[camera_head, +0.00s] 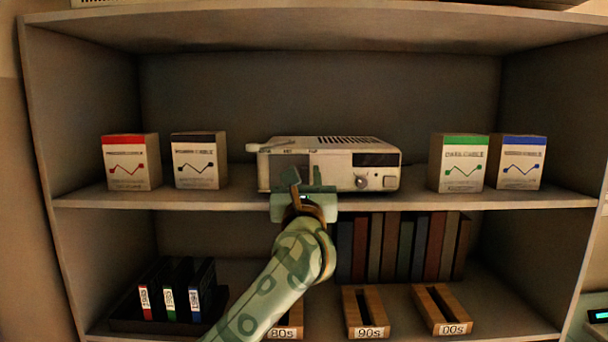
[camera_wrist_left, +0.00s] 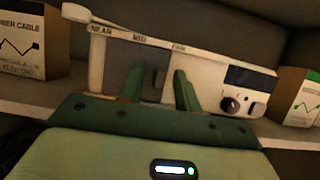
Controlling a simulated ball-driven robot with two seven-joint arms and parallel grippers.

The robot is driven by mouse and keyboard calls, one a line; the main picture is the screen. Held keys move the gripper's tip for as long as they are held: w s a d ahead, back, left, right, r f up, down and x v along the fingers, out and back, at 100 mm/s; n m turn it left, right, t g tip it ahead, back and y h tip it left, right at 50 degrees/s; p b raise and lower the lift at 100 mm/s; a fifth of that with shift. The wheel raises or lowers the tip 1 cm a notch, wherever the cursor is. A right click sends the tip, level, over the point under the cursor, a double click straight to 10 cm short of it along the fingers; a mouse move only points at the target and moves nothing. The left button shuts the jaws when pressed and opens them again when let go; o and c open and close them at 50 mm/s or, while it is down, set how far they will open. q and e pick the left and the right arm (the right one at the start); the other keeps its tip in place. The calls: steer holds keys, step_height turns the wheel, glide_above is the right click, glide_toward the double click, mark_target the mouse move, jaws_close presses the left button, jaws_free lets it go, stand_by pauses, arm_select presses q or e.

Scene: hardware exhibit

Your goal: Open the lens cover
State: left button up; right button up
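A cream projector (camera_head: 330,152) stands on the upper shelf; it also shows in the left wrist view (camera_wrist_left: 205,72). Its top edge reads NEAR, MID and FAR, with a pale lever (camera_wrist_left: 76,13) at the left end. A dark grey piece (camera_wrist_left: 153,82), perhaps the lens cover, is on its front. My left gripper (camera_head: 304,177) is in front of the projector's left half. In the left wrist view its green fingers (camera_wrist_left: 159,88) are apart, with the dark piece seen between them. I cannot tell whether they touch it. The lens is not visible. My right gripper is not in view.
Cable boxes stand left, one red-labelled (camera_head: 130,162) and one black-labelled (camera_head: 199,160), and right, one green-labelled (camera_head: 458,163) and one blue-labelled (camera_head: 516,162). The lower shelf holds binders (camera_head: 172,290), books (camera_head: 405,247) and wooden holders (camera_head: 366,313).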

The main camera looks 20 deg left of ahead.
mark_target(341, 165)
arm_select(q)
steer(key=shift+s, duration=0.1)
steer(key=shift+d, duration=0.1)
jaws_close()
steer(key=d, duration=0.2)
steer(key=w+d+b, duration=0.1)
steer(key=d, duration=0.1)
steer(key=w+d, duration=0.1)
steer(key=d, duration=0.2)
steer(key=shift+d, duration=0.25)
steer(key=shift+a, duration=0.35)
jaws_free()
steer(key=shift+d, duration=0.15)
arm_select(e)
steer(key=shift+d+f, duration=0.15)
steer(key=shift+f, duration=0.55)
